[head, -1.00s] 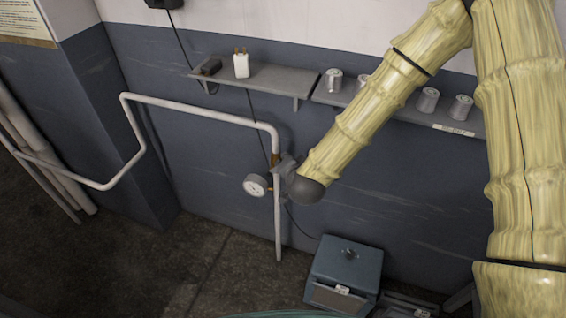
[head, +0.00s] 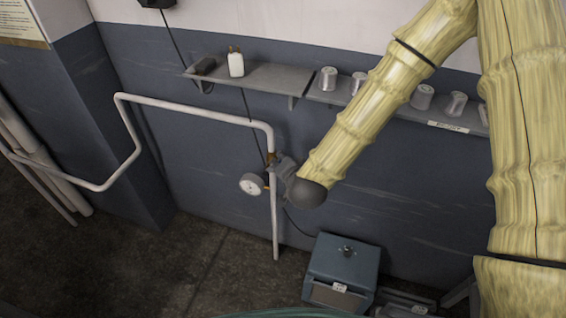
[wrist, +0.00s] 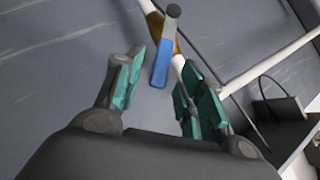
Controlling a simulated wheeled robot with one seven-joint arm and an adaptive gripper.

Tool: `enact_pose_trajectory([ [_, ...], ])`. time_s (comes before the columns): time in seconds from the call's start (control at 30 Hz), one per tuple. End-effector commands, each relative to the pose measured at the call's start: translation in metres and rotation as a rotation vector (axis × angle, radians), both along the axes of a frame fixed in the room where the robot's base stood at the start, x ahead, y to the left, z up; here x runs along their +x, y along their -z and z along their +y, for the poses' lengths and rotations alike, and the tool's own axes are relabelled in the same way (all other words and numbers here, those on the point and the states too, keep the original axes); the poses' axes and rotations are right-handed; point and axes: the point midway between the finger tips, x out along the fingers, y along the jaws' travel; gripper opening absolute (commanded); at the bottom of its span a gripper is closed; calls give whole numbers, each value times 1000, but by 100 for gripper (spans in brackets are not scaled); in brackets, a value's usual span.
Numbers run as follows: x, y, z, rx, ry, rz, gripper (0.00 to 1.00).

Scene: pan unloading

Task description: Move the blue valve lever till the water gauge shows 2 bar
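The blue valve lever (wrist: 161,62) shows in the wrist view, ahead of my gripper and between the lines of its fingers. It sits at a brass fitting (wrist: 156,24) on the white pipe. My gripper (wrist: 155,92) is open, its green-padded fingers apart with nothing held; I cannot tell whether a finger touches the lever. In the head view my gripper (head: 284,168) is at the valve, and my arm hides the lever. The round white water gauge (head: 251,184) is left of the pipe; its reading is too small to tell.
A white pipe (head: 190,107) runs along the blue wall and down past the gauge. A blue box (head: 343,262) stands on the floor below right.

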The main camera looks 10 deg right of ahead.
Motion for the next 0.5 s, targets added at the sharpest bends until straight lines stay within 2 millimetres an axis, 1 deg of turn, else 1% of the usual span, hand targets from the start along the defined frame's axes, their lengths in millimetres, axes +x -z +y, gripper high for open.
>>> enact_pose_trajectory([
  [0.03, -9, -6, -1, 1, -2, 1, 39],
  [0.2, -35, -23, -5, 0, -1, 1, 39],
  [0.4, -58, -38, -8, 0, -2, 0, 39],
  [0.5, -65, -43, -9, 0, -1, -1, 39],
])
